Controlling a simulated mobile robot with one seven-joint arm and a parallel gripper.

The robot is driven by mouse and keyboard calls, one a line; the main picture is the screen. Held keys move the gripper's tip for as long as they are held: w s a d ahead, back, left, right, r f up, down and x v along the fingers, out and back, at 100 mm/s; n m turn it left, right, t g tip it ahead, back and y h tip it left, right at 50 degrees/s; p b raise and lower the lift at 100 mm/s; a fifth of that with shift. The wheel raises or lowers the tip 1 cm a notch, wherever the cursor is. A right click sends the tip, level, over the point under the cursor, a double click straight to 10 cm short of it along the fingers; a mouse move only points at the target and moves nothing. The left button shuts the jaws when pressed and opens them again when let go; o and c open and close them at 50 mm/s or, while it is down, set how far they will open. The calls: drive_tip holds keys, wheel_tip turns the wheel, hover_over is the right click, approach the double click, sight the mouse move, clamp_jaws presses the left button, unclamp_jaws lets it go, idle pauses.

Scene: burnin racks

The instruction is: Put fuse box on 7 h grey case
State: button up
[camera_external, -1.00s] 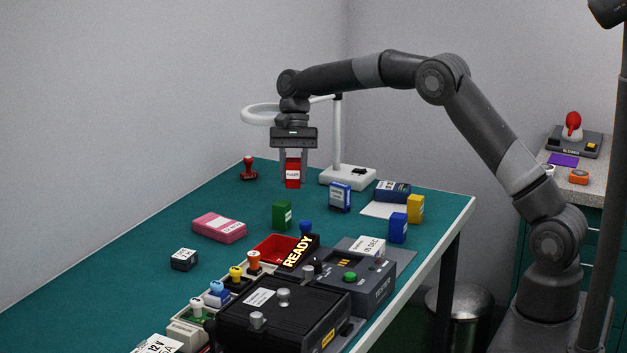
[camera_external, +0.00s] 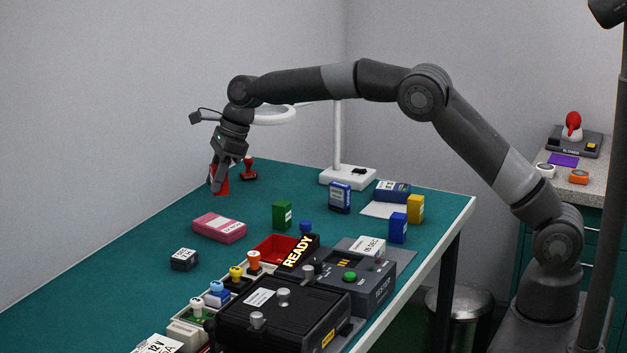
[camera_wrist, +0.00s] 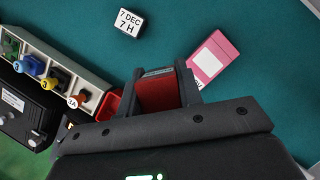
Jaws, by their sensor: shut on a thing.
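The red fuse box (camera_external: 221,184) is held between the fingers of my gripper (camera_external: 217,182), in the air over the far left part of the teal table. It is tilted along with the gripper. In the wrist view the red box (camera_wrist: 158,95) sits between the two fingers (camera_wrist: 160,88). The 7 h grey case (camera_external: 184,260) is a small dark block with a white label, standing on the table apart from the gripper, nearer the camera. In the wrist view the case (camera_wrist: 129,24) reads "7 DEC 7 H".
A pink box (camera_external: 219,228) lies between the gripper and the grey case. A red stamp (camera_external: 248,170) and a lamp base (camera_external: 347,177) stand at the back. A green box (camera_external: 282,215) and a red tray (camera_external: 272,249) are to the right. Table left of the case is clear.

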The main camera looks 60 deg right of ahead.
drive_tip(key=w+a+f, duration=0.1)
drive_tip(key=a+f, duration=0.1)
drive_tip(key=a, duration=0.1)
drive_tip(key=w+a+f, duration=0.1)
drive_tip(key=a+f, duration=0.1)
drive_tip(key=a, duration=0.2)
drive_tip(key=w+a+f, duration=0.1)
drive_tip(key=a+f, duration=0.2)
drive_tip(key=a, duration=0.1)
drive_tip(key=shift+a, duration=0.25)
drive_tip(key=shift+f, duration=1.95)
drive_tip(key=shift+f, duration=0.1)
drive_tip(key=o, duration=1)
drive_tip(key=shift+c, duration=0.2)
